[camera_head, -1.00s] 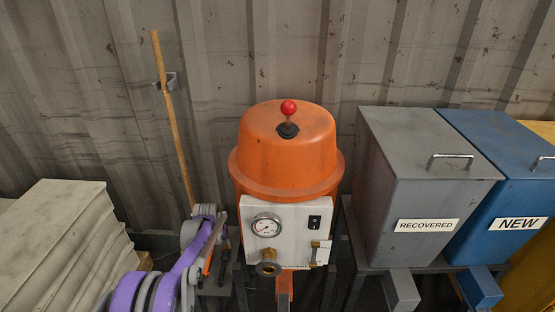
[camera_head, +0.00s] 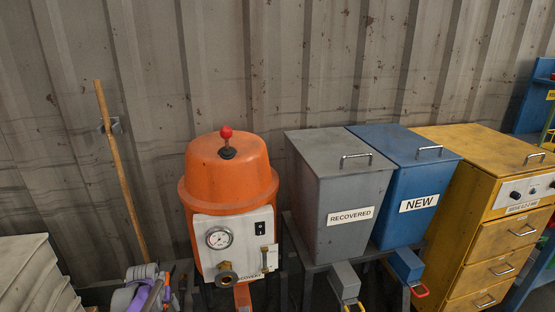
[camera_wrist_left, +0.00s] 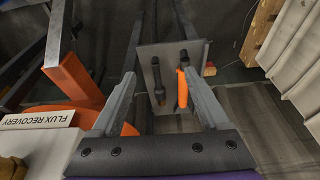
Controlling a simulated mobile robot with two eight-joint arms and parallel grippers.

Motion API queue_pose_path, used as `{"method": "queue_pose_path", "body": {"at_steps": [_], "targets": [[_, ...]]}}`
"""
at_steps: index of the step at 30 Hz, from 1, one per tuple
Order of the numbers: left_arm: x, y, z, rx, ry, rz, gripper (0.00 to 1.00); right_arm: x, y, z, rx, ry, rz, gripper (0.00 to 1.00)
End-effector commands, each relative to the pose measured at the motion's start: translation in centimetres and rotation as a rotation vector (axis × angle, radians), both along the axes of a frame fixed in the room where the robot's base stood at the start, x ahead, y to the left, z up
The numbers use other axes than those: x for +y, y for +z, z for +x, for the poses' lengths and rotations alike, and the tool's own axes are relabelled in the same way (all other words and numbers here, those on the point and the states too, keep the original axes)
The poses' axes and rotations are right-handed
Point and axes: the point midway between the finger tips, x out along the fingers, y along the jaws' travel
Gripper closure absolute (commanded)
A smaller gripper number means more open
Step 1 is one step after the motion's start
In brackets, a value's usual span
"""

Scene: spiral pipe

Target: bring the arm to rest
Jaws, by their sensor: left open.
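My left arm, purple and grey, shows at the bottom left of the head view, in front of the wall. In the left wrist view my left gripper (camera_wrist_left: 160,80) is open, its two grey fingers apart with nothing held between them. Beyond the fingers is a small grey plate (camera_wrist_left: 150,62) with a black-handled tool (camera_wrist_left: 157,78) and an orange-handled tool (camera_wrist_left: 182,88). They appear apart from the fingers, though the exact gap is hard to tell. My right gripper is in neither view.
The orange flux machine (camera_head: 228,170) stands right of my arm. Beyond it are the grey RECOVERED bin (camera_head: 335,180), blue NEW bin (camera_head: 415,175) and yellow drawer cabinet (camera_head: 500,235). A wooden stick (camera_head: 120,170) leans on the wall.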

Motion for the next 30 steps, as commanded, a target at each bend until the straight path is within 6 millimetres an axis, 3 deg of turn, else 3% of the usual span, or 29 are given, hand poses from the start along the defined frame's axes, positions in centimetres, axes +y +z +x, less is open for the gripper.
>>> {"method": "queue_pose_path", "body": {"at_steps": [8,15,19,24,30], "targets": [[-5.8,6.5,-6.1,-0.018,-0.050,0.004,0.21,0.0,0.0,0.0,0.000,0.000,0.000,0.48],[-11.2,10.8,-15.0,-0.041,-0.104,0.005,0.21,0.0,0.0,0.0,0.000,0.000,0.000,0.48],[-13.5,11.8,-20.4,-0.053,-0.133,0.006,0.21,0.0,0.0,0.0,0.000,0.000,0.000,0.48],[-15.7,11.5,-27.1,-0.070,-0.167,0.005,0.21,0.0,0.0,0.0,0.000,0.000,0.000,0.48],[-17.2,10.1,-32.7,-0.084,-0.198,0.006,0.21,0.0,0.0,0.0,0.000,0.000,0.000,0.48]]}}
